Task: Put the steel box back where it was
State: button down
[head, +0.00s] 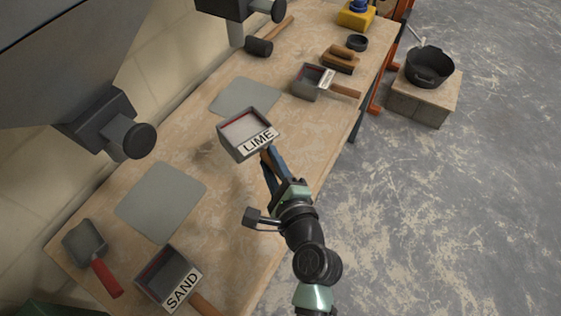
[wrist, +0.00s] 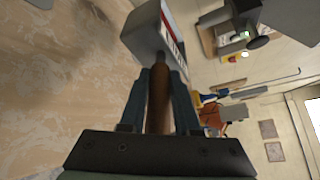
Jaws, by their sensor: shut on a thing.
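A steel box labelled LIME (head: 246,132) is in my gripper (head: 270,163), which is shut on its wooden handle. The wrist view shows the brown handle (wrist: 158,100) between both fingers and the grey box (wrist: 146,32) beyond the fingertips. The box appears held above the bench, its open top showing and its label toward the arm. In the head view it is just in front of the far grey mat (head: 245,93). A second steel box labelled SAND (head: 167,279) stands at the near end. A third steel box (head: 311,82) with a wooden handle stands farther back.
The wooden bench (head: 225,215) also bears a near grey mat (head: 160,202), a red-handled scoop (head: 86,243), a mallet (head: 259,47), a wooden float (head: 340,60) and a yellow item (head: 356,16). A black tub (head: 430,68) stands on a block right of the bench. Both mats look bare.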

notch_tip(320, 180, down, 10)
jog(key=b, duration=0.3)
jog(key=shift+r+b, duration=0.2)
jog(key=shift+b, duration=0.2)
jog(key=shift+f, duration=0.2)
jog(key=c, duration=0.6)
grip_release()
